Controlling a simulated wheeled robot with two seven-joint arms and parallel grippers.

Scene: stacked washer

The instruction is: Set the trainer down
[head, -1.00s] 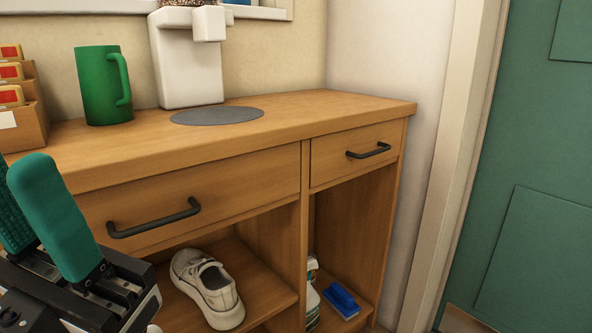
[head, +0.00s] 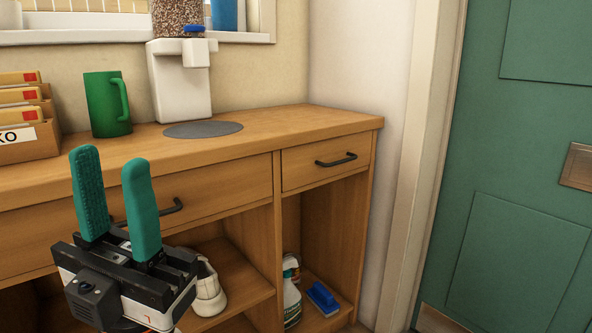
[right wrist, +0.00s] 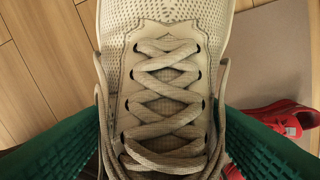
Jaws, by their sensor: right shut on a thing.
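A beige trainer (right wrist: 165,60) with pale laces fills the middle of the right wrist view. My right gripper (right wrist: 162,140) is shut on it, with a green finger against each side. The trainer's sole is hidden, and what lies directly under it does not show. The right gripper is not in the head view. My left gripper (head: 109,160) is open and empty, fingers up, in front of the wooden cabinet (head: 330,240). A whitish shoe (head: 208,290) sits on the cabinet's open shelf, partly hidden behind the left gripper.
A red shoe (right wrist: 275,118) stands on a grey mat (right wrist: 270,50) beside the wooden floor (right wrist: 35,70). A spray bottle (head: 291,290) and blue brush (head: 323,298) occupy the right compartment. A green mug (head: 105,105), white dispenser (head: 180,85) and grey disc (head: 202,129) are on top.

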